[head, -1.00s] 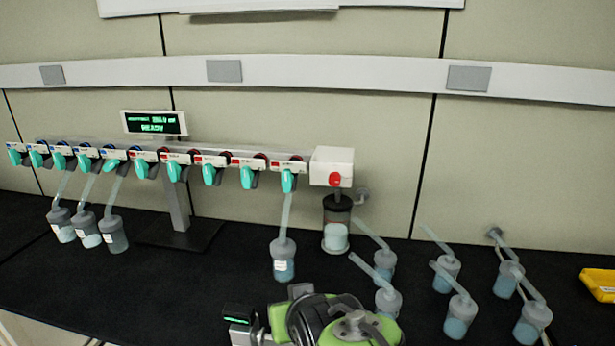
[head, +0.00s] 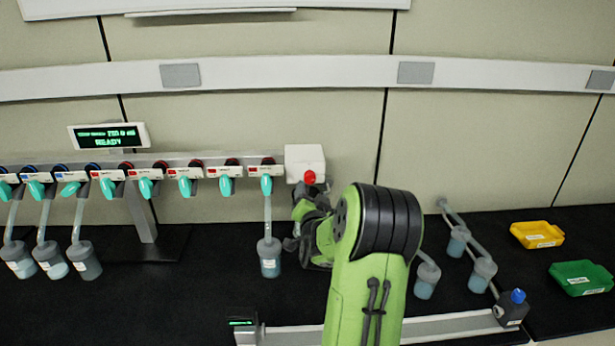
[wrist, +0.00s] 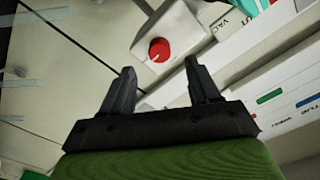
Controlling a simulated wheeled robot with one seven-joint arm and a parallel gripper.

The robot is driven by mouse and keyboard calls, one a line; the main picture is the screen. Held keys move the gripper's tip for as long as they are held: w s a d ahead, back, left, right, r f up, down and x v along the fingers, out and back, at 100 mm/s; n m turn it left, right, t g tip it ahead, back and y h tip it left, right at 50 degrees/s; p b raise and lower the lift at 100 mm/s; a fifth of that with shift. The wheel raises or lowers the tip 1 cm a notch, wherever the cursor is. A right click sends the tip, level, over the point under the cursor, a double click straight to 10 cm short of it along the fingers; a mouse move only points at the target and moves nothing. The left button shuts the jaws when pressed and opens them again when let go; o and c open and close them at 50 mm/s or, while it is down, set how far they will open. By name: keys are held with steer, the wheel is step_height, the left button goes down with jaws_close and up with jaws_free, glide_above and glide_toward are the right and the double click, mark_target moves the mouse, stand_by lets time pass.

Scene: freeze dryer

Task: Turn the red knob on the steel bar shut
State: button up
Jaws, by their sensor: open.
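The red knob (head: 310,177) is on the front of a white box (head: 292,163) at the right end of the steel bar (head: 150,158). In the wrist view the knob (wrist: 159,50) is a round red disc with a small pale mark, on the pale box (wrist: 185,38). My gripper (wrist: 160,66) is open, with its two dark fingers apart and nothing between them. The knob appears just beyond the fingertips, between their lines, with no contact visible. In the head view my gripper is just below the knob, partly hidden by my green arm.
Teal valve handles line the bar, and a flask (head: 269,258) hangs at its right end, close to my arm. A yellow tray (head: 538,236) and a green tray (head: 582,279) lie farther right. Black bench shows between them.

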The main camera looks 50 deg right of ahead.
mark_target(310, 180)
steer(key=p+x, duration=0.1)
steer(key=x, duration=0.6)
steer(key=shift+s, duration=0.1)
steer(key=shift+c, duration=0.2)
steer(key=c, duration=1)
